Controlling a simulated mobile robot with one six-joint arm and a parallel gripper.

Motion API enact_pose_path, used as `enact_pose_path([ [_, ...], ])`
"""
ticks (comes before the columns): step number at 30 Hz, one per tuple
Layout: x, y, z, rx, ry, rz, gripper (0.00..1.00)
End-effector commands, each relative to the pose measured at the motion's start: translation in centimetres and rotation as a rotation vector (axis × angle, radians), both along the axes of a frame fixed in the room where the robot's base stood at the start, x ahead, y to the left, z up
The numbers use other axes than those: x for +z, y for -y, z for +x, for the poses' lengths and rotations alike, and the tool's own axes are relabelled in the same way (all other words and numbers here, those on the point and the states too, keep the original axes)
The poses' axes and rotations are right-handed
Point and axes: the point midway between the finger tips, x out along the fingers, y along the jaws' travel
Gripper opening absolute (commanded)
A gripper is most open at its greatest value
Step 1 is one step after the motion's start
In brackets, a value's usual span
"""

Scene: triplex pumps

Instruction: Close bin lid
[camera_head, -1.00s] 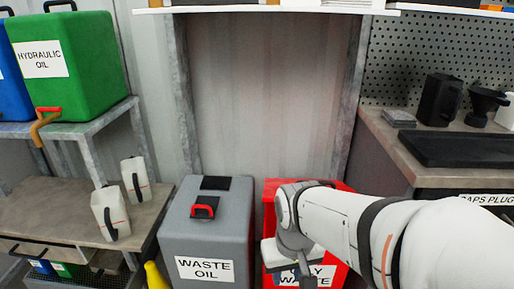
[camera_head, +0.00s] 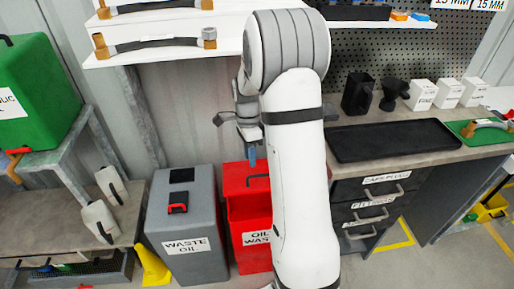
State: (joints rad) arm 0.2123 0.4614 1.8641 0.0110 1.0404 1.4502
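The red oily-waste bin (camera_head: 250,258) stands on the floor in the middle, partly hidden behind my arm. Its red lid (camera_head: 236,178) with a black handle appears raised at the back, with a darker red area below it that looks like the bin's inside. My gripper (camera_head: 251,158) points down in front of the lid's upper edge in the picture. Its fingertips are small and partly hidden by the arm, so I cannot tell if they are open or touching the lid.
A grey waste-oil bin (camera_head: 190,225) stands left of the red bin, with a yellow object (camera_head: 153,265) beside it. Shelves (camera_head: 165,45) hang above. A workbench (camera_head: 430,150) with a black tray (camera_head: 392,140) is at right. A green hydraulic-oil container (camera_head: 40,90) is at left.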

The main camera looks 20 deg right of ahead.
Motion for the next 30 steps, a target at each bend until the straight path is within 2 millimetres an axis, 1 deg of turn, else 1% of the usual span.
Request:
enact_pose_path([
  [1,1.0,0.6,0.5,-0.052,-0.016,-0.006,0.33],
  [4,0.8,1.3,1.1,-0.130,-0.034,-0.019,0.33],
  [8,0.2,1.6,1.3,-0.174,-0.044,-0.026,0.33],
  [11,-1.1,1.6,1.0,-0.180,-0.046,-0.027,0.33],
  [18,-4.8,1.3,0.0,-0.177,-0.046,-0.027,0.33],
  [21,-6.0,1.2,-0.3,-0.177,-0.045,-0.027,0.33],
  [25,-6.9,1.2,-0.5,-0.177,-0.043,-0.027,0.33],
  [30,-7.2,1.2,-0.6,-0.176,-0.042,-0.027,0.33],
])
